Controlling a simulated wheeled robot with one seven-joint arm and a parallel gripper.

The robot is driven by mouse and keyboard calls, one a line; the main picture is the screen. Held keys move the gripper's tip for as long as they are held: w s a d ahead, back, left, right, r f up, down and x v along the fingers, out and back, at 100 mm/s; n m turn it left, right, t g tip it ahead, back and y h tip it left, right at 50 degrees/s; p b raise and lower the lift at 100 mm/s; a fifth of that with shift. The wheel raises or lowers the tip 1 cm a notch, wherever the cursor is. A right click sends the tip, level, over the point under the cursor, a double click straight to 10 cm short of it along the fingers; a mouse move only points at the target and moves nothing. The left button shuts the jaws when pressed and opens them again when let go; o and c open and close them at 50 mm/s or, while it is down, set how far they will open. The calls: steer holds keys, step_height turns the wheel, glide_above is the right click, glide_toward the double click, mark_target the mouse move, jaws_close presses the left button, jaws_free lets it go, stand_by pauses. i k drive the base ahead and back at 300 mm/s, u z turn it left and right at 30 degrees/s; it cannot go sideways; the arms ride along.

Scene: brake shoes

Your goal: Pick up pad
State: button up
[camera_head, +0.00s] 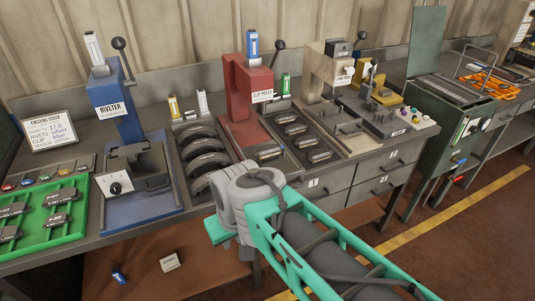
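Which part the task calls the pad is not certain from this view. Several small dark pad-like pieces (297,128) lie in a row in a dark tray (328,150) between the red clip press and the beige press. Several larger dark curved shoes (203,145) stand in a rack left of the red press. My teal arm reaches in from the bottom right, and its grey joint (262,184) is in front of the bench edge, below the shoes and pads. My gripper's fingers do not show, so whether they hold anything is hidden.
A blue riveter (118,105), a red clip press (240,90) and a beige press (322,72) rise from the bench as obstacles. A green tray (30,238) with labelled parts lies at left. A small blue item (118,276) and a labelled block (170,262) lie below the bench.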

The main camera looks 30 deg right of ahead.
mark_target(269, 149)
steer(key=u, duration=3.65)
steer(key=k, duration=1.75)
steer(key=z, duration=1.2)
steer(key=i, duration=0.55)
